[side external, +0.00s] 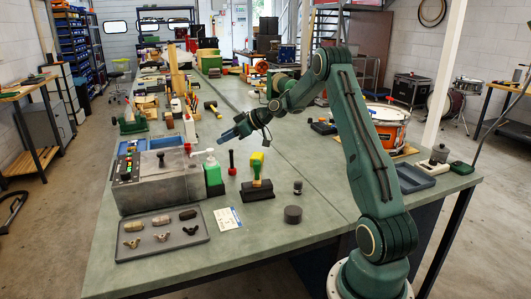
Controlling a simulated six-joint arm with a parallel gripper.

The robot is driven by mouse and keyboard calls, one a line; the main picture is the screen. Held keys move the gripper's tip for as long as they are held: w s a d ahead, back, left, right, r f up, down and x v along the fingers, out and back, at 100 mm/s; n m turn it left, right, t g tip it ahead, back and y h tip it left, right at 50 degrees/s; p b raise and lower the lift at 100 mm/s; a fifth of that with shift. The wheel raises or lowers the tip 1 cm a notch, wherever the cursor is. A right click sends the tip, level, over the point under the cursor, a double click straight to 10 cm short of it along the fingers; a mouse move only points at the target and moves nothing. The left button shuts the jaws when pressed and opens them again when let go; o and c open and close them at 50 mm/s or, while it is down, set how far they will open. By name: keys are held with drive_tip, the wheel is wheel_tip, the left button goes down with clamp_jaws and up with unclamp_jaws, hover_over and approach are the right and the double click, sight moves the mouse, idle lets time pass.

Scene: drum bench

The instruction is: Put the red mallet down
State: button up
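My gripper (232,134) is above the bench, at the left end of my reaching arm, with blue-grey fingers pointing down and left. The picture is too small to tell whether its fingers are open or shut, and I see no mallet clearly between them. A small upright red piece (232,160) with a wider top shows just below the gripper in the picture; it may be the red mallet, but I cannot tell. It appears apart from the fingertips. Another small red piece (389,99) shows at the top of the orange drum (385,127) on the right.
A grey tray (162,233) lies in front. Bare bench top (310,175) is free at centre right.

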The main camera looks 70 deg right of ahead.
drive_tip(key=s+a+r+g, duration=0.1)
drive_tip(key=s+a+r, duration=0.25)
drive_tip(key=a, duration=0.45)
drive_tip(key=s+a+r+g+h, duration=0.1)
drive_tip(key=s+a+r+g, duration=0.2)
drive_tip(key=a, duration=0.4)
drive_tip(key=s+a+r, duration=0.3)
drive_tip(key=a+r, duration=0.2)
drive_tip(key=a, duration=0.3)
drive_tip(key=s+a+f+m+g+h, duration=0.1)
drive_tip(key=s+a, duration=0.3)
drive_tip(key=s, duration=0.8)
drive_tip(key=s+a+m+h, duration=0.1)
drive_tip(key=s+a, duration=0.3)
drive_tip(key=s, duration=0.8)
drive_tip(key=shift+a+f+m+g, duration=0.35)
drive_tip(key=shift+a+m+g, duration=0.05)
